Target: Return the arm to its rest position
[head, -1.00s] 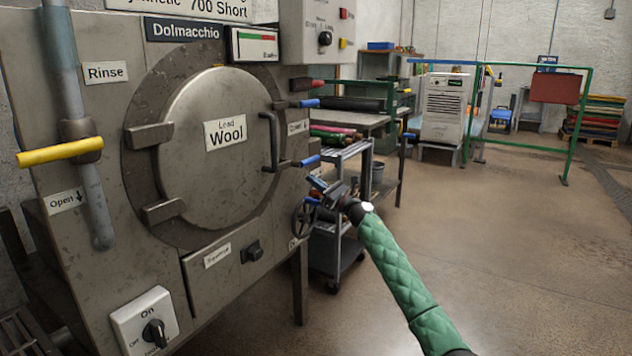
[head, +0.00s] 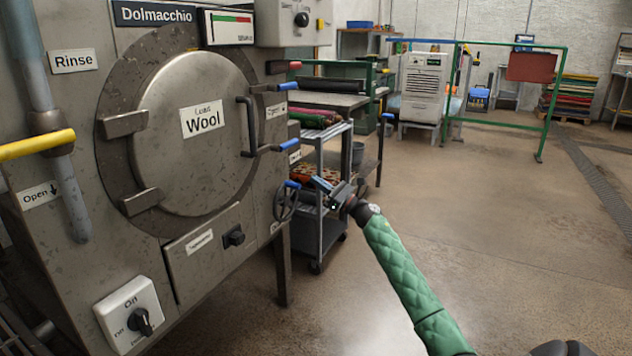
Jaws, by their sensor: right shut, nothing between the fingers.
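My right arm, in a green quilted sleeve, reaches up from the lower right. My right gripper (head: 326,188) is at its end, shut and empty. In the picture it overlaps the cart, just right of the blue-handled handwheel (head: 285,203) on the machine's right side; I cannot tell whether it touches anything. My left gripper is not in view.
The grey machine (head: 255,215) with its round door marked Wool (head: 165,150) fills the left. A cart (head: 335,215) with rolled rugs stands behind my gripper. A green frame (head: 550,105) stands farther back. The floor (head: 490,220) at right is clear.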

